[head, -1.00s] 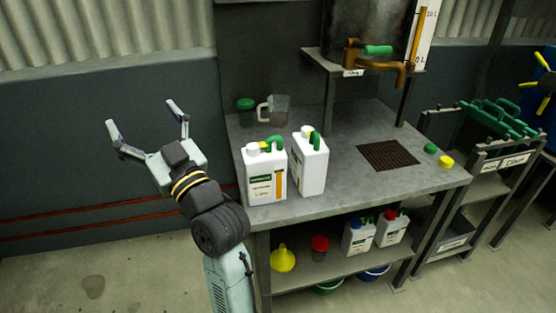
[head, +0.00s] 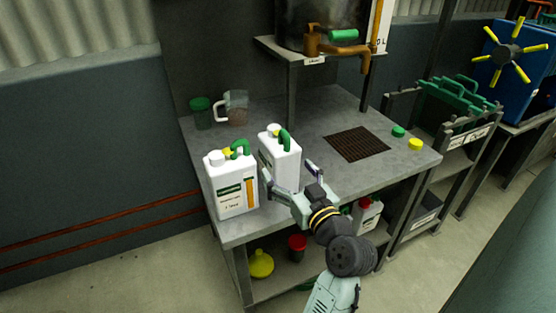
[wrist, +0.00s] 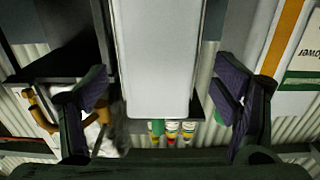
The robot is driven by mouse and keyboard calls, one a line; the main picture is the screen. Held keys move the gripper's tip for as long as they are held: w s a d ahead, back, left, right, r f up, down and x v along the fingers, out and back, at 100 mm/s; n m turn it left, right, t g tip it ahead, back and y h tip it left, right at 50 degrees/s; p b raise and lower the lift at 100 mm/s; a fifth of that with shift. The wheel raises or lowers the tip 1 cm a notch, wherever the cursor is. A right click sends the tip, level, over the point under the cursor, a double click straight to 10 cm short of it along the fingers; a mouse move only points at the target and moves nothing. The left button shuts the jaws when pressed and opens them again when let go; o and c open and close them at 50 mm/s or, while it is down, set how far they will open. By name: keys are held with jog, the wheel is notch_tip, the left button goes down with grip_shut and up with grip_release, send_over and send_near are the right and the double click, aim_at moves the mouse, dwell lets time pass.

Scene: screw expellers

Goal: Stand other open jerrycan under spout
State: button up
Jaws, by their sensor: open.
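Two white jerrycans with green handles stand upright on the bench: the front-left jerrycan (head: 231,192) and the one behind it to the right (head: 279,156). I cannot tell whether their necks are capped. My gripper (head: 290,181) is open, at the near side of the right jerrycan. In the wrist view that can's plain white side (wrist: 160,60) stands between my open fingers (wrist: 162,98), with gaps on both sides. The other can's label and orange stripe (wrist: 284,38) show at the right. The brown spout (head: 364,62) with its green lever (head: 343,35) overhangs the bench above a dark grate (head: 358,144).
The grate is empty. A green cap (head: 398,131) and a yellow cap (head: 415,144) lie right of it. A support post (head: 292,92) rises behind the right can.

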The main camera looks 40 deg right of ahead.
jog(key=x, duration=0.2)
jog(key=p+x, duration=0.1)
jog(key=x, duration=0.1)
jog(key=r+p+x, duration=0.1)
jog(key=x, duration=0.1)
jog(key=shift+c, duration=0.4)
jog(key=c, duration=1.5)
jog(key=shift+r, duration=0.1)
jog(key=shift+c, duration=0.3)
